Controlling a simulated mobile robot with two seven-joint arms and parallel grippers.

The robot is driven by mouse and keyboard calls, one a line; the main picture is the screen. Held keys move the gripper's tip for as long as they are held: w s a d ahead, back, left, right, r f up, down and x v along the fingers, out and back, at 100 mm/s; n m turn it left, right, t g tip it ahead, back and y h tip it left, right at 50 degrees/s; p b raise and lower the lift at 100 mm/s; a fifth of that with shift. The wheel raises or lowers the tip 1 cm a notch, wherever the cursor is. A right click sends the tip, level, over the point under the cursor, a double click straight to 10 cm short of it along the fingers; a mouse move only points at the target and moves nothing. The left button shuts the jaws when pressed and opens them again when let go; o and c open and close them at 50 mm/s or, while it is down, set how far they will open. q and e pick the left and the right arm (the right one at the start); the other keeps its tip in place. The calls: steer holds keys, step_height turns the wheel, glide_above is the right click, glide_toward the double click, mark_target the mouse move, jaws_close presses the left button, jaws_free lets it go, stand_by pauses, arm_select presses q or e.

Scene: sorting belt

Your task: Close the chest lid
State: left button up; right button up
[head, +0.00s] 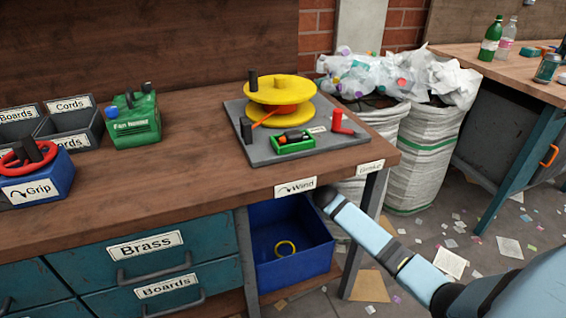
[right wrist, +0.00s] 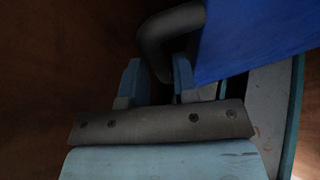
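No chest or lid can be made out for certain in either view. In the head view my right arm comes in from the lower right and its end goes out of sight under the bench's front edge. In the right wrist view my right gripper (right wrist: 157,78) has its two pale blue fingers apart. A dark bent bar (right wrist: 158,45), like a handle, comes down between them beside a blue surface (right wrist: 255,38). Whether the fingers press on the bar is unclear. My left gripper is out of view.
A blue bin (head: 293,270) with a yellow ring (head: 285,248) stands under the bench (head: 190,185), left of my right arm. Drawers (head: 75,265) fill the left. A grey board (head: 240,112) carries a yellow spool (head: 278,88). White sacks (head: 420,165) stand behind; scraps litter the floor.

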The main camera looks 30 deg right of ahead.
steer(key=shift+x, duration=0.95)
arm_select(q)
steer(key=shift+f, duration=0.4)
arm_select(e)
jaws_close()
